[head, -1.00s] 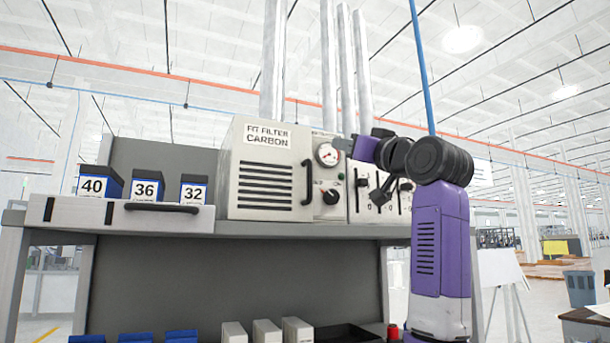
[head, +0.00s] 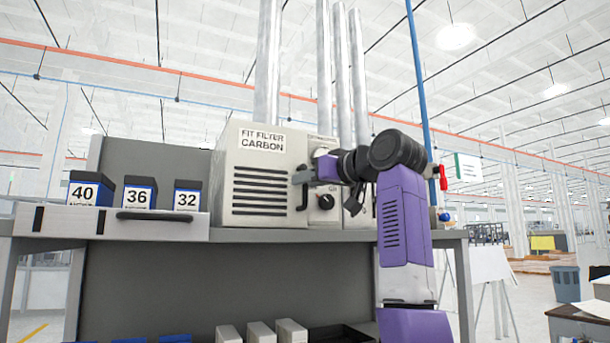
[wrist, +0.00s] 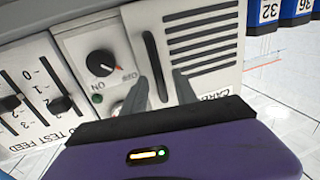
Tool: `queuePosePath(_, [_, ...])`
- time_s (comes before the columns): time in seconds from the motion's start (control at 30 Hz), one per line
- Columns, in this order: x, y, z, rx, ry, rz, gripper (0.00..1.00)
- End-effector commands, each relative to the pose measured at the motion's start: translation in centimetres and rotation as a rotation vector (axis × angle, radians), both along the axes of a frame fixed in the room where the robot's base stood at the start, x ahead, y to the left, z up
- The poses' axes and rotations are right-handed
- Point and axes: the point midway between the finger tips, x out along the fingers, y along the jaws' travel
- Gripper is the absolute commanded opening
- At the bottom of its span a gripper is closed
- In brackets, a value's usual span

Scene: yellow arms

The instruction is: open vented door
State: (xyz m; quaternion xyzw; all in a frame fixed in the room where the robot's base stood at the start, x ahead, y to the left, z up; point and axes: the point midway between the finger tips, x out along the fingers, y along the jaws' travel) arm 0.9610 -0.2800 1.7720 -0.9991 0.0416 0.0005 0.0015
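The vented door (head: 258,160) is a cream panel with black slots and a "FIT FILTER CARBON" label. It looks closed on its box on the bench. Its black bar handle (head: 303,205) is upright on the door's right side. My gripper (head: 306,176) is at the handle's upper part in the head view, partly hiding it.
A panel with a black knob (head: 322,202) and sliders stands right of the door. A drawer (head: 60,219) with a dark handle sits at left, holding boxes marked 40 (head: 90,190), 36 and 32. Metal pipes (head: 268,70) rise behind. The space before the door is clear.

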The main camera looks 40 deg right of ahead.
Motion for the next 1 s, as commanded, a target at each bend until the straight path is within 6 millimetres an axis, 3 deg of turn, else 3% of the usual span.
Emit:
queuePosePath(0.2, [1.6,-0.1,0.0,0.000,0.000,0.000,0.34])
queuePosePath(0.47, [1.7,-0.1,-0.1,0.000,-0.001,0.000,0.34])
queuePosePath(0.63, [1.7,-0.1,0.0,0.000,-0.001,0.000,0.01])
queuePosePath(1.0, [1.6,-0.1,0.0,0.000,-0.001,-0.001,0.00])
